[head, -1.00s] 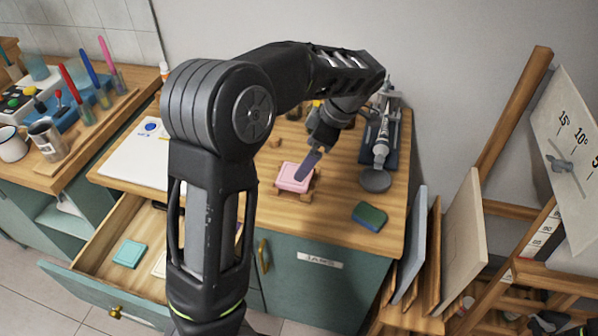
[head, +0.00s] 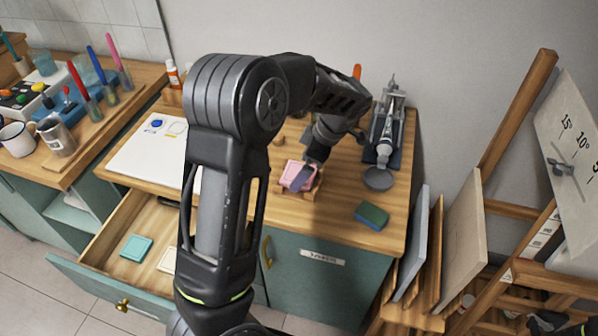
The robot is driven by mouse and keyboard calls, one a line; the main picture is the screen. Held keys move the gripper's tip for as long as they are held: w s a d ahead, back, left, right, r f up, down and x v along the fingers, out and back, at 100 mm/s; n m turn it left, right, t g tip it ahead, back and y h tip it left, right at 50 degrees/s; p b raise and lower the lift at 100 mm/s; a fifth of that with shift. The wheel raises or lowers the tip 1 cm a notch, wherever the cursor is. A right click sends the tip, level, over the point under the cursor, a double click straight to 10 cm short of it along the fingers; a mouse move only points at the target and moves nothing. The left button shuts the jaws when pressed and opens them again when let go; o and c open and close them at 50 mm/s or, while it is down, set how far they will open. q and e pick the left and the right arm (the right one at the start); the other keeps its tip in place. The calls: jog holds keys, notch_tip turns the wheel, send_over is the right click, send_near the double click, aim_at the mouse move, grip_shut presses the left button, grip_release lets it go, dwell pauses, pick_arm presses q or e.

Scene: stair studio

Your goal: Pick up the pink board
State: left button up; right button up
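The pink board (head: 289,170) is a small square plate on a low wooden block (head: 317,184) on the wooden worktop. My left gripper (head: 300,184) reaches down over it from above. A flat finger covers the right part of the board in the picture, and the gripper seems at or very close to it. Only one finger shows clearly, so I cannot tell whether it is open or shut, or touching the board. My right gripper is not in view.
A green and blue sponge (head: 371,215) lies right of the board. A grey stand with a round disc (head: 378,179) is behind it. An open drawer (head: 110,262) holds a teal board (head: 136,248) and a cream one (head: 168,260). Panels lean at the right.

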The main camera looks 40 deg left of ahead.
pick_arm(q)
jog(key=shift+x, duration=0.9)
jog(key=c, duration=1.4)
jog(key=shift+r, duration=0.15)
jog(key=shift+c, duration=0.2)
notch_tip(320, 180, up, 10)
jog(key=b, duration=0.1)
jog(key=shift+b, duration=0.4)
